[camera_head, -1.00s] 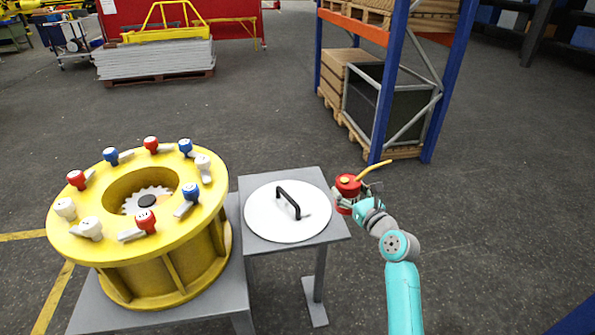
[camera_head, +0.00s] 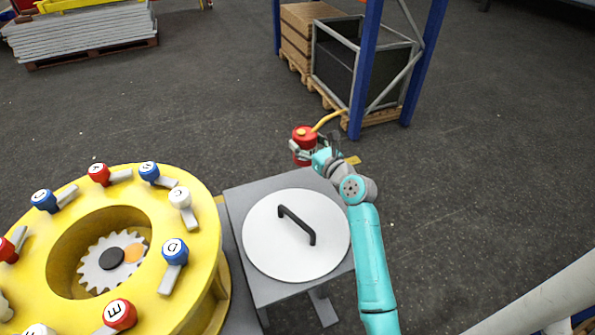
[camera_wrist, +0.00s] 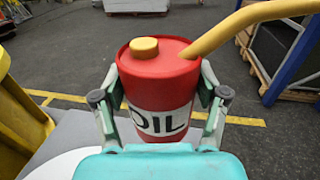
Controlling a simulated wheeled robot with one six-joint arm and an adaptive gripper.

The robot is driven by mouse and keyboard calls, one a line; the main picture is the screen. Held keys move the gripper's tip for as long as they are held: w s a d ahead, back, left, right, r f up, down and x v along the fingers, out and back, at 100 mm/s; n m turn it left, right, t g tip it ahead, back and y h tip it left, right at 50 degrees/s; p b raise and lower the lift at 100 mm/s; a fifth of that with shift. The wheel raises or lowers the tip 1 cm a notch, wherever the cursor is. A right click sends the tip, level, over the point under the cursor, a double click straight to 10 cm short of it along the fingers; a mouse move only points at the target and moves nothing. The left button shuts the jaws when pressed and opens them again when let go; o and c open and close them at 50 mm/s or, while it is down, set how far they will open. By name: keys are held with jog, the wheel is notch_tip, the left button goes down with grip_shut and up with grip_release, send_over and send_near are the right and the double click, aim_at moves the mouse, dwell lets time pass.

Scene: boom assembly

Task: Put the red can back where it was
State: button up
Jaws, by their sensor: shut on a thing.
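The red can (camera_head: 304,133) has a yellow cap, a yellow spout and a white label reading OIL. In the head view it is above and beyond the back right corner of the small grey table. My gripper (camera_head: 310,151) is shut on it. In the wrist view the can (camera_wrist: 158,82) stands upright between the two fingers of my gripper (camera_wrist: 160,108), its spout pointing right. The can's underside is hidden in the wrist view.
A white round lid (camera_head: 270,245) with a black handle lies on the small grey table (camera_head: 240,203). A yellow flanged drum (camera_head: 206,230) with red, blue and white knobs stands at left. A blue-posted rack (camera_head: 366,70) with crates stands behind. Open floor lies between.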

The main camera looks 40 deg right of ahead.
notch_tip(320, 180, down, 10)
jog(key=shift+r, duration=0.25)
jog(key=shift+f, duration=0.5)
jog(key=o, duration=1.3)
jog(key=shift+f, duration=0.1)
jog(key=shift+r, duration=0.5)
jog(key=s, duration=0.8)
jog(key=s+a, duration=0.1)
jog(key=s, duration=0.3)
jog(key=shift+r, duration=0.15)
